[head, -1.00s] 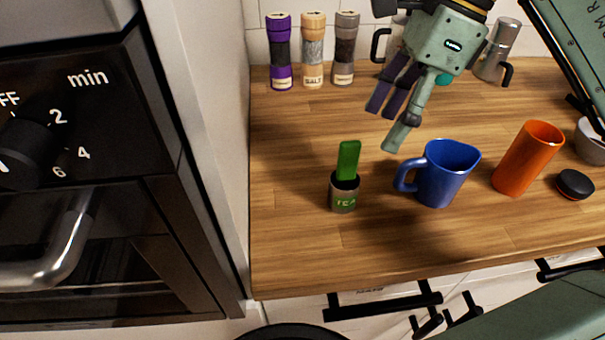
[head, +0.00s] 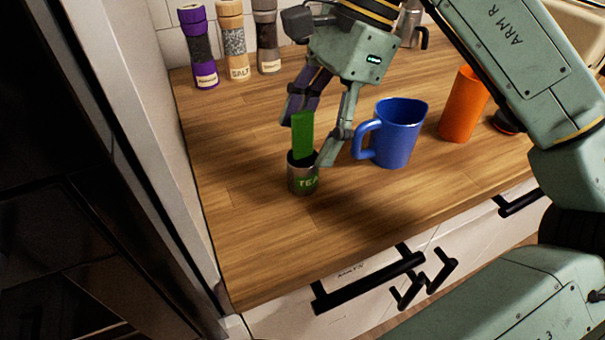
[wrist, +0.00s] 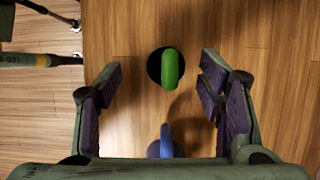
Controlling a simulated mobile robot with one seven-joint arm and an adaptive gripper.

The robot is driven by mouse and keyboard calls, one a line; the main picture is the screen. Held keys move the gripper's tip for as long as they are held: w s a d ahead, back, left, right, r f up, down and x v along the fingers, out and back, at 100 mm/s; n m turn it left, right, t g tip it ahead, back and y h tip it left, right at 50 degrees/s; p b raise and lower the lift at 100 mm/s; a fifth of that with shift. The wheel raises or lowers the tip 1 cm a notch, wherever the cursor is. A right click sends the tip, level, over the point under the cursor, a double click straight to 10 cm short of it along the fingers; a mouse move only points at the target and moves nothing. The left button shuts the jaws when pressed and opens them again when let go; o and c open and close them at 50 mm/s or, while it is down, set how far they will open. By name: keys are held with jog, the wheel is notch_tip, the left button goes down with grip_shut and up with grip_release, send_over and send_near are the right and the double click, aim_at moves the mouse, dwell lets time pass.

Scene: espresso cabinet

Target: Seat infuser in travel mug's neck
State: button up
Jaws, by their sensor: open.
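The infuser seems to be the upright green bar (head: 303,136) standing in a small dark grey holder marked TEA (head: 293,178). In the wrist view the green bar (wrist: 171,68) leans out of the dark round opening of the holder (wrist: 153,67). My gripper (head: 308,140) is open, pointing down, with its fingers on either side of the bar. In the wrist view gaps show between the bar and both fingers. The orange tall cup (head: 463,104), which seems to be the travel mug, stands upright to the right, its neck partly hidden by my arm.
A blue mug (head: 398,135) stands between the holder and the orange cup, its handle close to my right finger. A black round lid (head: 505,122) lies right of the orange cup, partly hidden. Purple (head: 199,45), wooden and grey grinders stand at the back. The counter's front is clear.

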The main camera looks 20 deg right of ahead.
aim_at(293, 158)
jog(key=b+x, duration=0.2)
jog(key=x, duration=0.1)
jog(key=b+x, duration=0.1)
jog(key=x, duration=0.1)
jog(key=shift+w+a+r, duration=0.1)
jog(key=shift+w+a, duration=0.2)
jog(key=shift+w, duration=0.05)
jog(key=shift+r, duration=0.1)
jog(key=shift+c, duration=0.2)
jog(key=c, duration=1.2)
